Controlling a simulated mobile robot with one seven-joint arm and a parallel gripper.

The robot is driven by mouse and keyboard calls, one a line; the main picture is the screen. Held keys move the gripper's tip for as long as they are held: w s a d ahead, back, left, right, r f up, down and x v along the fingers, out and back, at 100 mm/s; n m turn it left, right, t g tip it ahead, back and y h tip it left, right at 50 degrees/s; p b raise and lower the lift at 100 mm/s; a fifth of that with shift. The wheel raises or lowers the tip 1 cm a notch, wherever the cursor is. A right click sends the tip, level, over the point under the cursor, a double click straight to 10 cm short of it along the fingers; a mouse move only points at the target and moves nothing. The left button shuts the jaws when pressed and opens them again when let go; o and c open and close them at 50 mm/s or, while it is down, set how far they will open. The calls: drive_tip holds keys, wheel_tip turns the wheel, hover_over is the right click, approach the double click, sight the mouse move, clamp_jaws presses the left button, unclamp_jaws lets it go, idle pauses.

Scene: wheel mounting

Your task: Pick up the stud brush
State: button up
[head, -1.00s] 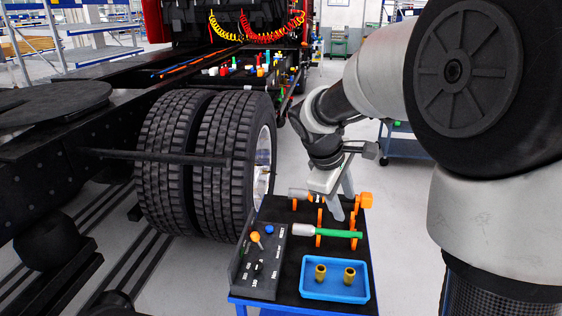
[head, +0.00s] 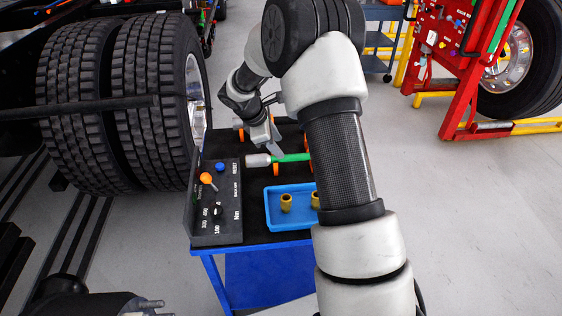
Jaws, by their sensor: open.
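The stud brush (head: 292,157), with a green handle and a pale grey head, lies across orange holders on the dark top of the blue cart (head: 245,237). Part of its handle end is hidden behind my arm. My gripper (head: 271,146) points down just behind the brush in the picture. Its jaws are open with nothing seen between them. I cannot tell how high the fingertips are above the brush.
A blue tray (head: 276,222) with brass-coloured sockets (head: 286,203) lies in front of the brush. A control box (head: 216,228) with knobs stands on the cart's left. Twin truck tyres (head: 150,100) rise left of the cart. A red wheel stand (head: 467,90) is far right.

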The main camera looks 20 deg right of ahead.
sight(288, 156)
drive_tip(key=x, duration=0.3)
drive_tip(key=b+x, duration=0.1)
drive_tip(key=x, duration=0.4)
drive_tip(key=shift+s+d+b, duration=0.2)
drive_tip(key=shift+d+b, duration=0.05)
drive_tip(key=shift+b, duration=0.15)
clamp_jaws()
wheel_tip(288, 156, up, 10)
drive_tip(key=p, duration=0.2)
drive_tip(key=shift+p, duration=0.3)
drive_tip(key=c, duration=0.6)
unclamp_jaws()
clamp_jaws()
